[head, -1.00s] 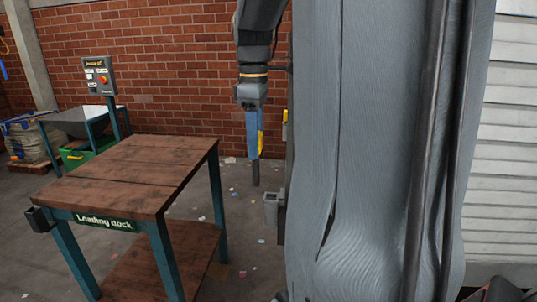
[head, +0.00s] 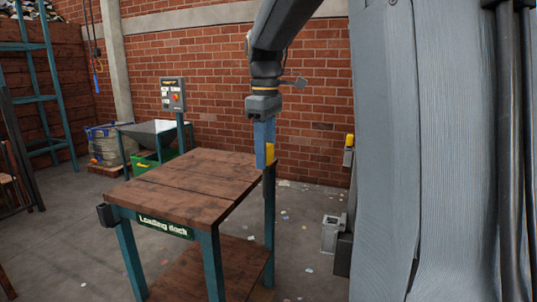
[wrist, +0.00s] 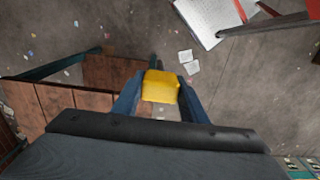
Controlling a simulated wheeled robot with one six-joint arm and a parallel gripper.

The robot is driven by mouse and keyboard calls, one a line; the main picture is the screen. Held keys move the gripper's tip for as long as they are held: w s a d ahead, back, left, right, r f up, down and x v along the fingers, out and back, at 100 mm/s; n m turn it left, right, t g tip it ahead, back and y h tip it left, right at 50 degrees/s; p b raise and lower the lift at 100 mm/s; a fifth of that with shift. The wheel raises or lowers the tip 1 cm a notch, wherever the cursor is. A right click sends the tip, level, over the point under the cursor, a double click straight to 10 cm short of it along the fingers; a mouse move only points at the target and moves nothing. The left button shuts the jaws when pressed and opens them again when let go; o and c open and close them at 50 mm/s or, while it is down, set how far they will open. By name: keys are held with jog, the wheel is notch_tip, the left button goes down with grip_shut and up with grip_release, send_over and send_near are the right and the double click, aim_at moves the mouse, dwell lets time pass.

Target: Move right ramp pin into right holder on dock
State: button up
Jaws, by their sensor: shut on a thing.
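The right ramp pin, with its yellow head (head: 269,152), is in my gripper (head: 264,158), which is shut on it above the right back corner of the dock. The wrist view shows the yellow head (wrist: 160,86) between the two blue fingers (wrist: 160,98). The pin's lower part is hard to tell from the dock leg behind it. The loading dock (head: 185,190) is a brown plank table with teal legs. A dark cup-like holder (head: 107,215) is fixed at its left front corner. I cannot make out the right holder.
Another yellow piece (head: 349,140) and a grey bracket (head: 332,232) are right of the dock, beside a grey ribbed curtain (head: 450,150). A control box (head: 172,94) on a post stands behind the dock. The dock top is bare, and paper scraps lie on the floor.

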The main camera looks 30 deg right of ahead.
jog(key=shift+r, duration=0.1)
notch_tip(320, 180, up, 12)
jog(key=p, duration=1.2)
jog(key=shift+f, duration=0.2)
dwell(0.6)
